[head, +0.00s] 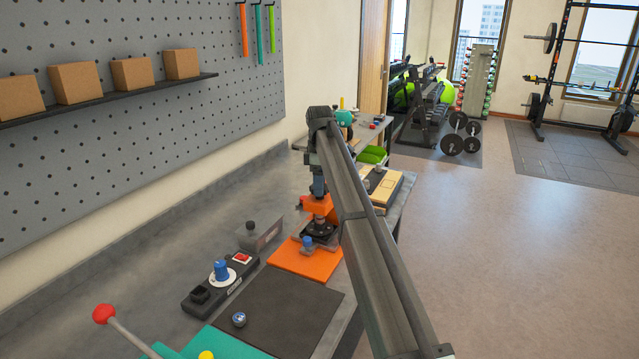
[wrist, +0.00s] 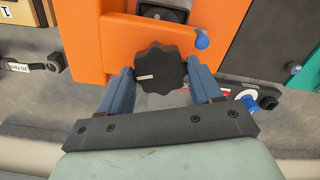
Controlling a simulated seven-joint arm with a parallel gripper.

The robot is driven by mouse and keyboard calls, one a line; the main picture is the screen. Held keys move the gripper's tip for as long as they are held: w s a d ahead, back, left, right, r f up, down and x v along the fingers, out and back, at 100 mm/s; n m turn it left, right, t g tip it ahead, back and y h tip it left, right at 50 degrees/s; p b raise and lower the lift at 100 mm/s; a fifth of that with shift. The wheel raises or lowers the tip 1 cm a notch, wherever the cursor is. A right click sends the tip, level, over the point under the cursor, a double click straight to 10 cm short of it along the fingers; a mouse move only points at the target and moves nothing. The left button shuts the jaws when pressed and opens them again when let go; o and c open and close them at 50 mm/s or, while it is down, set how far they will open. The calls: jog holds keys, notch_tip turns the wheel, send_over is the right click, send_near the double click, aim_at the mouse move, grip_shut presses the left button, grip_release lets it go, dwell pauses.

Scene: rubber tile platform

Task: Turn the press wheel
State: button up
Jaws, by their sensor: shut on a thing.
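The press wheel, a black lobed knob (wrist: 160,68) with a white mark, sits over the orange press (wrist: 95,38) in the wrist view. My gripper (wrist: 160,72) has one blue finger on each side of the wheel and is shut on it. In the head view my gripper (head: 318,188) points down onto the upper orange part of the press (head: 318,206). There the wheel cannot be made out clearly at the fingertips. The orange base plate (head: 300,263) lies below, with a blue-topped knob (head: 308,243) near the press.
A dark mat (head: 285,308) lies in front of the base plate. A control box with a blue knob (head: 221,270) and a red switch (head: 242,258) stands to the left. A red-ball lever (head: 104,314) is at the near left. A pegboard (head: 130,70) backs the bench.

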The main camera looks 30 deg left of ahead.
jog(key=m, duration=0.4)
jog(key=shift+m, duration=1.9)
jog(key=o, duration=1.1)
jog(key=shift+c, duration=0.2)
jog(key=shift+r, duration=0.1)
notch_tip(320, 180, up, 14)
jog(key=shift+f, duration=0.2)
